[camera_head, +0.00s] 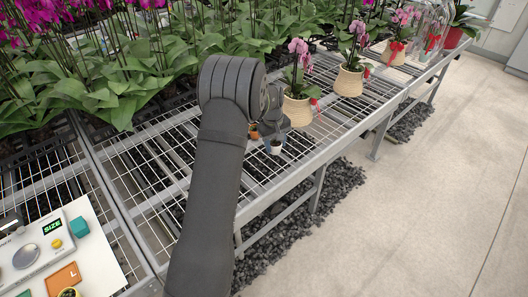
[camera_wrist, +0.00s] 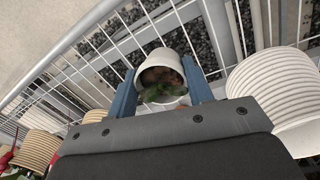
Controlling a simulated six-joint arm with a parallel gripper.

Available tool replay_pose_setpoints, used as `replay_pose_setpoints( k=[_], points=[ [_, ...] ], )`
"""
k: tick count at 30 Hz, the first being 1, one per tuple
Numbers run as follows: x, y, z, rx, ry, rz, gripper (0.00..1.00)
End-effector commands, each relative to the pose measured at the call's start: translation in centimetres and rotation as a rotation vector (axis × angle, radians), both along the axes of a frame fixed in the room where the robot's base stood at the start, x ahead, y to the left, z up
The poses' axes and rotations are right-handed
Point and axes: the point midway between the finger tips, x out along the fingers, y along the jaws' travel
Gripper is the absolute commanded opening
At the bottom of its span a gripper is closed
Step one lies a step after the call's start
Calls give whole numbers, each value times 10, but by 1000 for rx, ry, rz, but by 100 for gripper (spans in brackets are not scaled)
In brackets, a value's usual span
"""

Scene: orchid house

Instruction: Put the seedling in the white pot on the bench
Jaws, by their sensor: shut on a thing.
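The white pot (camera_wrist: 160,57) sits between the two blue fingers of my gripper (camera_wrist: 158,68) in the wrist view, with a finger against each side. Dark soil and the small green seedling (camera_wrist: 160,92) show inside its rim; the plant is partly hidden by the gripper body. In the head view the white pot (camera_head: 276,147) shows small below my wrist, over the wire-mesh bench (camera_head: 322,127) near its front edge. My arm hides part of the gripper there. I cannot tell whether the pot's base touches the mesh.
A small orange pot (camera_head: 254,132) is just left of the white pot. Cream ribbed pots with pink orchids (camera_head: 297,110) (camera_head: 349,81) stand further back along the bench. A control panel (camera_head: 60,250) is at lower left. Bare mesh lies right of the gripper.

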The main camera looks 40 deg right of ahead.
Motion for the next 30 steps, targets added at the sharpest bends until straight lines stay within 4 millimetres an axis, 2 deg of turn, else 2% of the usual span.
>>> replay_pose_setpoints(
  k=[3, 7, 11, 18, 29, 30],
  points=[
    [20, 3, -12, 0, 0, 2, 23],
    [30, 3, -18, 0, -1, 0, 23],
    [31, 4, -26, 1, 1, -1, 23],
    [31, 4, -58, 0, 1, -1, 23],
    [31, 4, -62, -1, 0, -1, 23],
    [31, 4, -61, -1, 0, -1, 53]
  ],
)
